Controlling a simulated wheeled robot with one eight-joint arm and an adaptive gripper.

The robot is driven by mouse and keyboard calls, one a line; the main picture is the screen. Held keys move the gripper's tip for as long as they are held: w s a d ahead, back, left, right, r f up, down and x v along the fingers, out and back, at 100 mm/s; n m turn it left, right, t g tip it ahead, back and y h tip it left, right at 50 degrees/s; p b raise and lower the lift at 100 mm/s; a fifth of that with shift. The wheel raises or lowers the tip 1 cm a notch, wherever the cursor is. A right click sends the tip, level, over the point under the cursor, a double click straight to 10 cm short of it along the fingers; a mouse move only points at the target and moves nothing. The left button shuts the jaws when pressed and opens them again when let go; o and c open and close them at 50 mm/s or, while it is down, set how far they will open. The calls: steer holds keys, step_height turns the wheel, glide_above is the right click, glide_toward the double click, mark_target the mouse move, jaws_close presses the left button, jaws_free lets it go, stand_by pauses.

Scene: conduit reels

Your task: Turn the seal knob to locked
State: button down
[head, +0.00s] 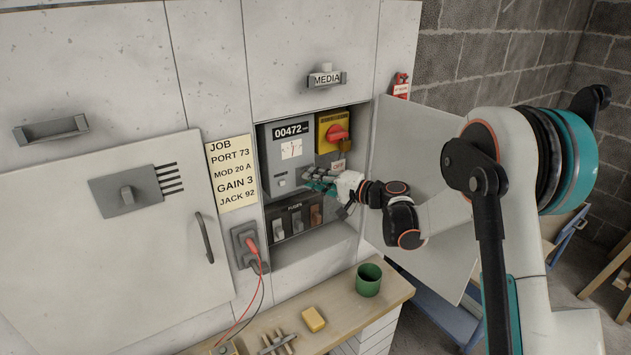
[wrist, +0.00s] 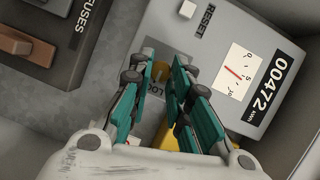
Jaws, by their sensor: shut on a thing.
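In the head view my gripper (head: 318,182) reaches into the open cabinet from the right and hides the knob at the lower right of the meter (head: 283,165). I cannot read the knob's exact angle.
A yellow box with a red rotary switch (head: 336,132) and a brass padlock (head: 344,146) is just above my gripper. The fuse panel (head: 293,218) is below. The cabinet door (head: 420,185) stands open at right. A green cup (head: 368,280) and yellow block (head: 314,319) rest on the shelf.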

stand_by(0.3)
steer(key=c, duration=1.5)
jaws_free()
steer(key=shift+o, duration=0.2)
steer(key=shift+d, duration=0.1)
steer(key=v, duration=1.2)
